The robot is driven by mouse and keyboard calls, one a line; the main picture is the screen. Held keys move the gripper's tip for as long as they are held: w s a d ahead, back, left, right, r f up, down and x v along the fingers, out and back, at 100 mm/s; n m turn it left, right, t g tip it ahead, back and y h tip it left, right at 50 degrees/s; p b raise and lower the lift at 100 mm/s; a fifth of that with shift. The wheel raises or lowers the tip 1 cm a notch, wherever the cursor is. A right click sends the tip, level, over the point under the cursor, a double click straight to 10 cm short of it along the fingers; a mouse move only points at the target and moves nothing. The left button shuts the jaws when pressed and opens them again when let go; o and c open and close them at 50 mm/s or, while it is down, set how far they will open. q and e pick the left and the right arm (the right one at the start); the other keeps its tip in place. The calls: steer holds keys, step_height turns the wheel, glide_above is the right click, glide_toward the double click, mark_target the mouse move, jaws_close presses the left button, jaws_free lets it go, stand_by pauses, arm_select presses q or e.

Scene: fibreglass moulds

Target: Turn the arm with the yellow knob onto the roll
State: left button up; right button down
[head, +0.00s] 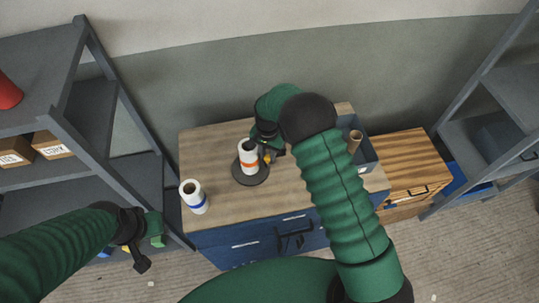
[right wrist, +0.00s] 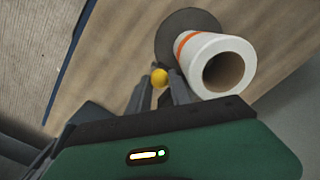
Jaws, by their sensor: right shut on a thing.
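A white roll with an orange band (head: 248,158) stands on a dark round base (head: 262,178) on the wooden cabinet top. In the right wrist view the roll (right wrist: 228,62) is beside the fingers, its open end facing the camera. My right gripper (head: 268,156) is next to the roll, on its right side. It is shut on the yellow knob (right wrist: 160,77), which shows between its fingertips. The arm bearing the knob is mostly hidden by my gripper, so its exact angle to the roll cannot be told. My left gripper (head: 143,245) is far left, away from the cabinet.
A white roll with a blue band (head: 194,197) stands at the cabinet's front left corner. A grey bin (head: 367,157) with a brown tube (head: 354,141) is on the right. Grey shelves (head: 110,100) flank the left. A wooden drawer unit (head: 400,165) stands to the right.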

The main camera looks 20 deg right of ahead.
steer(key=shift+w+r, duration=0.1)
steer(key=c, duration=1.4)
jaws_free()
steer(key=shift+o, duration=1.2)
steer(key=shift+s, duration=0.2)
